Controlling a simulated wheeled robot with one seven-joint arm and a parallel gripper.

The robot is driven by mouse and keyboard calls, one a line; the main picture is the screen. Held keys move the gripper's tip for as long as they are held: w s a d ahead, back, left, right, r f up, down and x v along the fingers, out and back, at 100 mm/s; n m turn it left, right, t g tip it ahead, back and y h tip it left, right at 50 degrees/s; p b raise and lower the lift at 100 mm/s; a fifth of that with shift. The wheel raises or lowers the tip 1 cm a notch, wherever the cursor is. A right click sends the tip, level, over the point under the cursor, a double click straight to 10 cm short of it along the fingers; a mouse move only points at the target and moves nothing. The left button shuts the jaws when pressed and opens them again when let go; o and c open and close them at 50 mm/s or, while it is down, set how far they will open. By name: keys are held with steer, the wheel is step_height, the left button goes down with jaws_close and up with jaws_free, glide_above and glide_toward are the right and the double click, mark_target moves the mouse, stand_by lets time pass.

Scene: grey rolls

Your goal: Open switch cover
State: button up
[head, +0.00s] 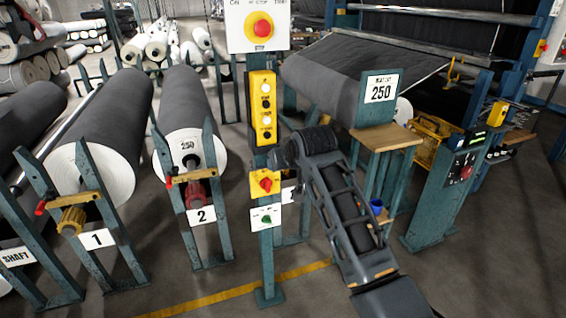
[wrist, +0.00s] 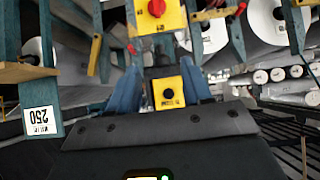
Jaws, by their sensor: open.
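On the teal post, a yellow switch box with a red knob (head: 264,184) sits below a tall yellow button box (head: 262,108). A white plate with a green knob (head: 266,218) is beneath it. I cannot make out a separate switch cover. My gripper (wrist: 161,85) is open and empty in the wrist view. Its two blue fingers stand apart, with the lower end of the button box showing between them. The wrist view is upside down, with the red knob at its top edge. In the head view my arm reaches up beside the post; its fingertips are not clear.
A red stop button on a white plate (head: 261,27) tops the post. Grey rolls (head: 187,106) on teal stands are at left. A stand with a wooden top and a "250" sign (head: 381,90) is at right. Open floor lies in front of the roll stands.

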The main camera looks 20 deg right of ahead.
steer(key=shift+g+y, duration=0.3)
steer(key=shift+g, duration=0.3)
steer(key=r+b, duration=0.1)
steer(key=w+r+b, duration=0.1)
steer(key=r+b, duration=0.1)
steer(key=w+d+r+b, duration=0.1)
steer(key=r, duration=0.1)
steer(key=shift+w+d+r+b, duration=0.1)
steer(key=shift+r+b, duration=0.15)
steer(key=shift+b, duration=0.1)
steer(key=c, duration=0.6)
steer(key=shift+g, duration=0.9)
steer(key=d+r+b, duration=0.1)
steer(key=s+d+r+b, duration=0.1)
steer(key=r, duration=0.1)
steer(key=shift+s+d+r, duration=0.1)
steer(key=shift+s+d, duration=0.1)
steer(key=shift+d, duration=0.2)
jaws_close()
steer(key=s+f+x, duration=0.1)
steer(key=s+x, duration=0.1)
steer(key=x, duration=1)
steer(key=shift+d+f+p, duration=0.3)
steer(key=shift+d+f, duration=0.05)
steer(key=shift+f, duration=0.2)
